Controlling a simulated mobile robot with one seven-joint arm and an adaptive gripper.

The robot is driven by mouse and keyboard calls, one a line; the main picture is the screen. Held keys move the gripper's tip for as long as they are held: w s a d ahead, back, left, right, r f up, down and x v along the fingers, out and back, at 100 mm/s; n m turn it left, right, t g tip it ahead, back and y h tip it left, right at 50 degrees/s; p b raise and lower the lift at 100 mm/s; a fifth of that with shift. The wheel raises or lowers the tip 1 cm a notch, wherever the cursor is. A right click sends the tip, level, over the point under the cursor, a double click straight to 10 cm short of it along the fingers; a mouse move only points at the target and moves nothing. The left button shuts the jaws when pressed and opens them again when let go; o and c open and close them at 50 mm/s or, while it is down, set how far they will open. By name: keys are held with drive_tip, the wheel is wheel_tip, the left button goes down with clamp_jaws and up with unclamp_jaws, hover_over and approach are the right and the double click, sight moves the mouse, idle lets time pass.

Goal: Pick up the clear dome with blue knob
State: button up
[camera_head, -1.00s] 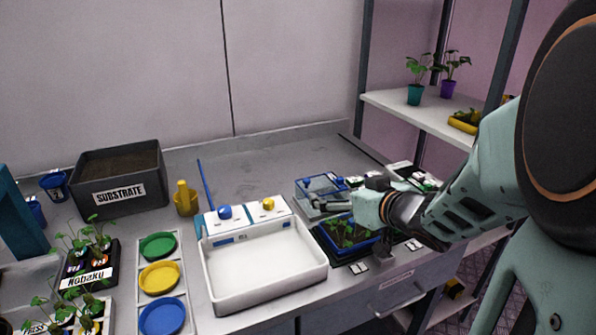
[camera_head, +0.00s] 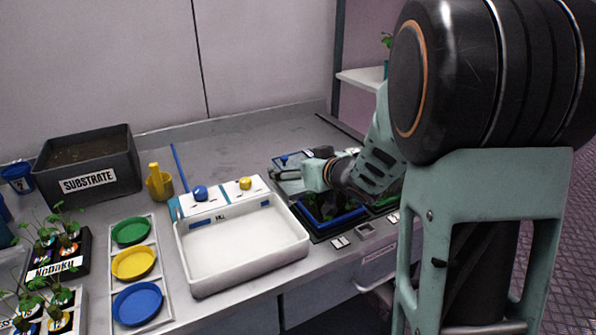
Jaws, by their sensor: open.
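The clear dome with blue knob (camera_head: 284,160) sits at the back of the bench, over a blue-rimmed tray. Only its left part and knob show; my arm hides the rest. My gripper (camera_head: 280,182) is low over the bench just in front of the dome, with its fingers pointing left. It is open and appears empty. Whether a finger touches the dome cannot be told. A blue tray with seedlings (camera_head: 333,216) lies below my gripper, partly hidden by it.
A white basin (camera_head: 245,247) stands left of my gripper, with a blue knob (camera_head: 200,193) and a yellow knob (camera_head: 245,183) behind it. Colored dishes (camera_head: 134,263) and a substrate box (camera_head: 89,171) are farther left. The bench behind the basin is mostly clear.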

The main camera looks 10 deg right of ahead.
drive_tip(key=shift+c, duration=0.4)
drive_tip(key=shift+r, duration=0.1)
drive_tip(key=c, duration=1.2)
